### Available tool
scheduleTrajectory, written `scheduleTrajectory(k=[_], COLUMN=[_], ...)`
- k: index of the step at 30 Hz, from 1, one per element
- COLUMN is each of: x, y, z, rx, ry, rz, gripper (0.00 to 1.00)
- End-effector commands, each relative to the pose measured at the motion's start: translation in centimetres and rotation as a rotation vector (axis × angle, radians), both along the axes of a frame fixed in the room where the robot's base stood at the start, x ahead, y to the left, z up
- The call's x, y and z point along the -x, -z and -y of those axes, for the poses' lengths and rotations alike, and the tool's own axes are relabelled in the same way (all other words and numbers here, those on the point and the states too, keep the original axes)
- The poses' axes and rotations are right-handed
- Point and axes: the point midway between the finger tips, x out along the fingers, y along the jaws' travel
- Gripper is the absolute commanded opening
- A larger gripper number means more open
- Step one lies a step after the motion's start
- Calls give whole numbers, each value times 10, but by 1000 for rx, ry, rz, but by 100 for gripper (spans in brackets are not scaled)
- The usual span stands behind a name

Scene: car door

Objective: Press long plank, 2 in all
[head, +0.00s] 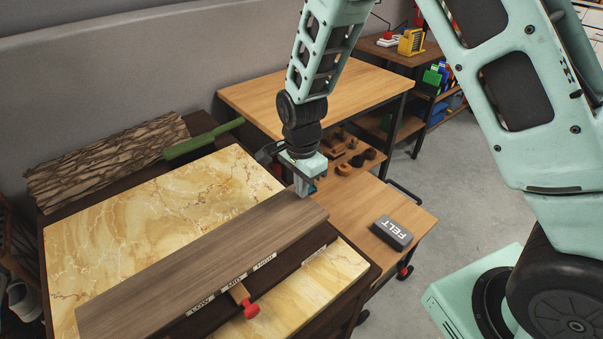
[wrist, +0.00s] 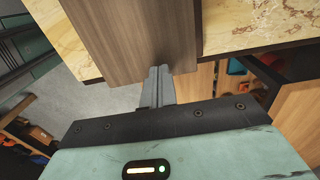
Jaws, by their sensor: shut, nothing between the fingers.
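A long brown wooden plank (head: 205,262) lies across the marble-topped cabinet near its front side, with labels LOW, MID and HIGH along its edge. In the wrist view the plank (wrist: 130,35) fills the upper middle. My gripper (head: 301,188) is shut and empty, pointing down at the plank's far right end. In the wrist view the shut fingers (wrist: 158,78) overlap the plank's end; I cannot tell whether they touch it. No second plank of this kind is clearly visible.
A red-knobbed lever (head: 250,309) sticks out below the MID label. A grey FELT block (head: 393,232) rests on the wooden cart shelf at right.

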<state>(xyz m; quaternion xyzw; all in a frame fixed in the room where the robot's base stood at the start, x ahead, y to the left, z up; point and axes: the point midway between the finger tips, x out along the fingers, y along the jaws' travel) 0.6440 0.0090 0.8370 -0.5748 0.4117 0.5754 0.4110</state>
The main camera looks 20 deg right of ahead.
Motion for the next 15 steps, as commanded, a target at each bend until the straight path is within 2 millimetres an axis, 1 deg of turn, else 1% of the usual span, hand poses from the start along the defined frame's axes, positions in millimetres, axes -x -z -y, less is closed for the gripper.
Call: scheduleTrajectory(k=[3,12,15], x=[0,0,0], y=[3,4,13], z=[0,0,0], rx=[0,0,0], ry=[0,0,0], rz=[1,1,0], gripper=[0,0,0])
